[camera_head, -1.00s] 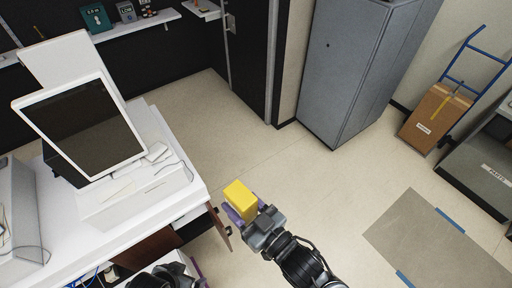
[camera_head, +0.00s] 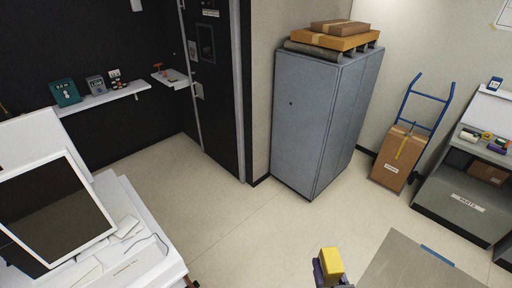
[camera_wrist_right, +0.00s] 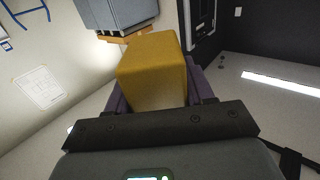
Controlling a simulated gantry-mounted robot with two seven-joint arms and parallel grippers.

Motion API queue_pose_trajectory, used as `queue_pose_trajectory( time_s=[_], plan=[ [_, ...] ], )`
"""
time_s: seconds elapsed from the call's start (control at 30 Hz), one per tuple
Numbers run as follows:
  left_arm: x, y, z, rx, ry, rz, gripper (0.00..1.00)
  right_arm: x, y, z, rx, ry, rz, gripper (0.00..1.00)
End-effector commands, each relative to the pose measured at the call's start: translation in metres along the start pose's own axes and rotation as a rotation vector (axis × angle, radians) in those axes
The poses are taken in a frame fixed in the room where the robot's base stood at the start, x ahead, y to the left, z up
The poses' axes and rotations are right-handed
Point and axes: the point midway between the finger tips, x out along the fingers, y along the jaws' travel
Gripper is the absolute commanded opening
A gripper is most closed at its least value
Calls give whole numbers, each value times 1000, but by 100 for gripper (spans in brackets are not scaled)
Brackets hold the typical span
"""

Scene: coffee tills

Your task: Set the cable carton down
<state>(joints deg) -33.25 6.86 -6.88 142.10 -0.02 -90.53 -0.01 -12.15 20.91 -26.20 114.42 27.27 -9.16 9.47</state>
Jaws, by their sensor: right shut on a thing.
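A plain yellow carton (camera_head: 332,262) is held in my right gripper (camera_head: 322,272) at the bottom of the head view, in the air over the floor. In the right wrist view the yellow carton (camera_wrist_right: 152,72) fills the space between the purple fingers, and the right gripper (camera_wrist_right: 158,92) is shut on it. The far side of the carton is hidden. My left gripper is not in view.
A white desk with a monitor (camera_head: 52,213) stands at the left. A grey cabinet (camera_head: 310,120) bears flat boxes. A blue hand truck (camera_head: 428,105) holds a brown box (camera_head: 392,165). A grey bench (camera_head: 468,195) is at right.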

Motion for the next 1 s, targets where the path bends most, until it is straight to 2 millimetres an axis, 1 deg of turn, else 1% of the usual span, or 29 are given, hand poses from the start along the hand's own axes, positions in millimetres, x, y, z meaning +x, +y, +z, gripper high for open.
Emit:
queue_pose_trajectory(
  time_s=[0.03, 0.17, 0.3, 0.4, 1.0],
  plan=[
    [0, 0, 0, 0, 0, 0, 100, -3, 6, 3, 1, -3, 22, 19],
    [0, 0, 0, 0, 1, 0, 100, -19, 14, 21, -1, -7, 56, 19],
    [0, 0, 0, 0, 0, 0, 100, -36, 14, 41, -2, -5, 58, 19],
    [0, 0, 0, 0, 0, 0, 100, -43, 14, 47, -1, -2, 58, 19],
    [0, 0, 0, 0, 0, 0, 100, -44, 13, 48, 1, -2, 57, 19]
  ],
)
